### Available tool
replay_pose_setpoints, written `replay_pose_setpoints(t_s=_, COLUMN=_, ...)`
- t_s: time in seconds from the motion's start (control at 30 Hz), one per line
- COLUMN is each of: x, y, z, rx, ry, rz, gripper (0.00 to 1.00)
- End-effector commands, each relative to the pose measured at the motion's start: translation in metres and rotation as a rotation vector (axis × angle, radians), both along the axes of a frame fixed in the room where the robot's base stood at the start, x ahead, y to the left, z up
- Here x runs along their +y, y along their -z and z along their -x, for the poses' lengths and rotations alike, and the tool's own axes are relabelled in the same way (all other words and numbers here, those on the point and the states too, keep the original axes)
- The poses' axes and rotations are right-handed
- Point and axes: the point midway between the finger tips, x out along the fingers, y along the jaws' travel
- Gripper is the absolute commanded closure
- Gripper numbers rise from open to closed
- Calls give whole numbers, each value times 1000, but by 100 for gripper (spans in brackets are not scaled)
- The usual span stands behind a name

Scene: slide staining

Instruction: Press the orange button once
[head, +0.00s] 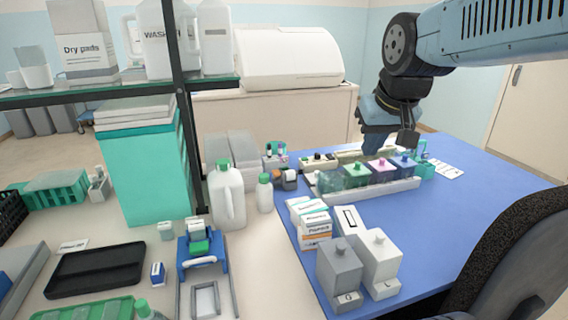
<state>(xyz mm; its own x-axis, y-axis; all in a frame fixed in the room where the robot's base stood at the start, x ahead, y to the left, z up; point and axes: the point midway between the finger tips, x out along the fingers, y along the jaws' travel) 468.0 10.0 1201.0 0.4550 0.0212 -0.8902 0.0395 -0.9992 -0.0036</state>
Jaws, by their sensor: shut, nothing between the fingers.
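My gripper (407,139) hangs from the blue arm at the upper right, pointing down. Its dark fingers are together and empty, over the back right part of the row of staining jars. I cannot make out a clear orange button. A small dark device with an orange-brown face (288,178) stands left of the jars, and I cannot tell whether that face is a button. A cream strip with dark knobs (319,162) lies behind the jars. My gripper is well to the right of both, and part of the area behind the jars is hidden.
Jars with green (355,170), pink and purple contents stand in a pale tray on the blue mat (455,215). White bottles (227,195) stand left.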

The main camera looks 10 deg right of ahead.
Motion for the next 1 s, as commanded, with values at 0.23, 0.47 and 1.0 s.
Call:
replay_pose_setpoints(t_s=0.23, x=-9, y=17, z=57, rx=-16, ry=28, rz=2, gripper=100)
replay_pose_setpoints(t_s=0.47, x=-10, y=25, z=77, rx=-19, ry=40, rz=2, gripper=100)
replay_pose_setpoints(t_s=1.0, x=-10, y=26, z=77, rx=-18, ry=40, rz=3, gripper=100)
